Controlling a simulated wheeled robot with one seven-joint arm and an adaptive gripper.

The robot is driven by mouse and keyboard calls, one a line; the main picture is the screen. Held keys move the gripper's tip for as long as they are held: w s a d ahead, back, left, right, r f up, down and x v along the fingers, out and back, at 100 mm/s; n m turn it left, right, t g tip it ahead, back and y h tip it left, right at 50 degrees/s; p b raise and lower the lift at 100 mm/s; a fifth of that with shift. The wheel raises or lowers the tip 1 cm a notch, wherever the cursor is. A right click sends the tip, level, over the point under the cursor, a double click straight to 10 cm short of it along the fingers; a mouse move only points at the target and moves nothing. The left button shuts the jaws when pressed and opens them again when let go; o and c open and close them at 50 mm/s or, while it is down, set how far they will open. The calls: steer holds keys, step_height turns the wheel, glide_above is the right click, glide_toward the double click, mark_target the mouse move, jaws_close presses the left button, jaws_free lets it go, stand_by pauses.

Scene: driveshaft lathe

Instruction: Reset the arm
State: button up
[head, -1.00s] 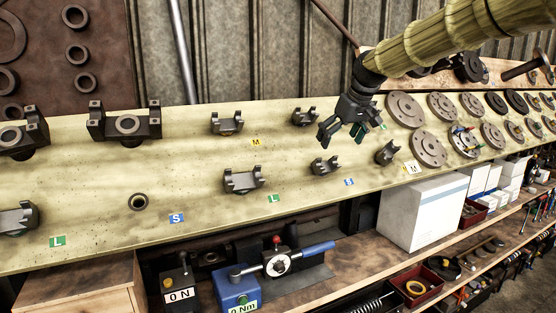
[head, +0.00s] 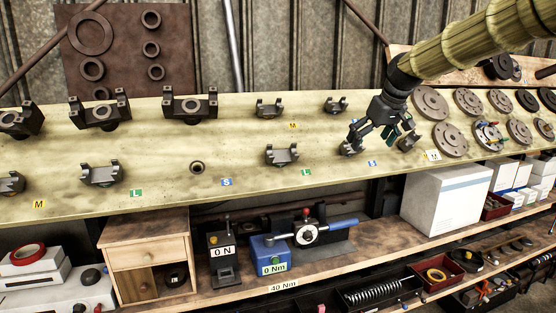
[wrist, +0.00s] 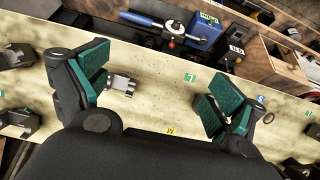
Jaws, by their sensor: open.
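My gripper (head: 376,137) is in front of the sloped pale yoke board (head: 235,150), at the right part of the yoke rows in the head view. In the wrist view its two green-padded fingers (wrist: 155,88) are spread wide with nothing held between them. A grey yoke (wrist: 122,85) shows beside the left finger in that view, apparently below it. My sleeved arm comes in from the upper right in the head view. In the head view the gripper partly hides a small yoke (head: 349,147) on the board.
Several yokes hang on the board, with round flanges (head: 450,139) at its right. Below stand a blue 0 Nm device (head: 268,253), a wooden drawer box (head: 147,252) and a white box (head: 447,200). A brown panel with rings (head: 118,22) hangs behind.

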step_height(320, 180, down, 31)
steer(key=s+a+m+g+b, duration=0.1)
steer(key=a+g+b, duration=0.1)
steer(key=a+b, duration=0.1)
steer(key=s+a+f+b, duration=0.1)
steer(key=s+f, duration=0.3)
steer(key=f, duration=0.5)
steer(key=s+f+m+g+b, duration=0.1)
steer(key=s+f+b, duration=0.1)
steer(key=s+f, duration=0.45)
steer(key=s+a+f+b, duration=0.1)
steer(key=s+f, duration=0.2)
steer(key=f, duration=0.7)
steer(key=s+f+m+g+b, duration=0.1)
steer(key=s+f+b, duration=0.3)
steer(key=s+f, duration=1.65)
steer(key=s+d+f+h+b, duration=0.1)
steer(key=s+f, duration=0.1)
steer(key=s, duration=0.8)
steer(key=s+f+m+g+b, duration=0.1)
steer(key=s+f, duration=0.2)
steer(key=s, duration=0.8)
steer(key=shift+d+f+g+h+b, duration=0.25)
steer(key=shift+d+g+h+b, duration=0.05)
steer(key=shift+d+h, duration=0.1)
